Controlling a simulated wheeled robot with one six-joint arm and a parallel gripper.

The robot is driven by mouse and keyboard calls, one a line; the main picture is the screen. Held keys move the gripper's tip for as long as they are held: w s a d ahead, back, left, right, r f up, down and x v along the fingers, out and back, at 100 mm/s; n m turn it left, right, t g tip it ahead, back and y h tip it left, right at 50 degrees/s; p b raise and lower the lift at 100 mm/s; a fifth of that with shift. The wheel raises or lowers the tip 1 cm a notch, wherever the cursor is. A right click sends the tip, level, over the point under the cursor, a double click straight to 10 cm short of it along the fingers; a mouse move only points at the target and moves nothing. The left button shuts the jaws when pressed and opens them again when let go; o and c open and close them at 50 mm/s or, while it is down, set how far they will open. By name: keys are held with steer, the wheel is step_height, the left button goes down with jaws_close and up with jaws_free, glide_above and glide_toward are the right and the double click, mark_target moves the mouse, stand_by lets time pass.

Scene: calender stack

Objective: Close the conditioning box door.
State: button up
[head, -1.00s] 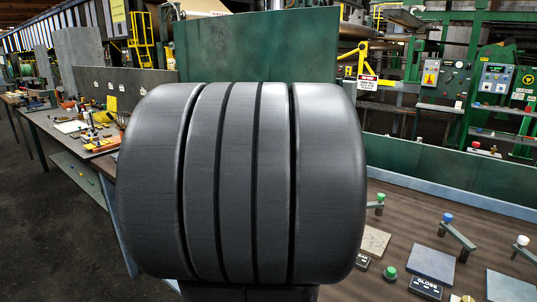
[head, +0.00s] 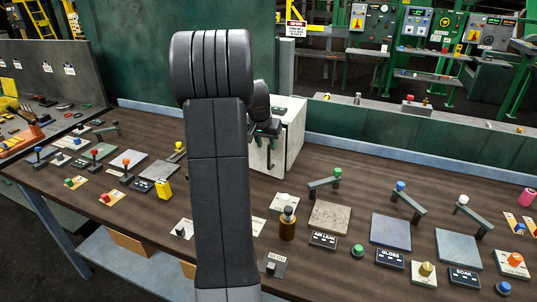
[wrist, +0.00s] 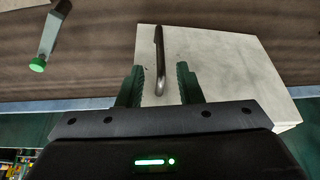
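The conditioning box (head: 296,128) is a pale, off-white box at the back of the bench in the head view, partly hidden behind my arm. In the wrist view a pale panel (wrist: 215,55) carries a dark bar handle (wrist: 158,48). I cannot tell how far the door is open. My gripper (wrist: 160,82) is open, with one green finger on each side of the handle's near end; I see a gap on both sides. In the head view my gripper (head: 268,131) is at the box's front.
A post with a green knob (head: 324,183) stands right of the box, and an amber bottle (head: 287,223) stands in front. Several plates, knobs and labels cover the bench (head: 340,270). A green panel (head: 120,50) rises behind.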

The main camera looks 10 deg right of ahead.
mark_target(269, 167)
steer(key=p+x, duration=0.1)
steer(key=x, duration=0.7)
steer(key=shift+f, duration=0.1)
jaws_close()
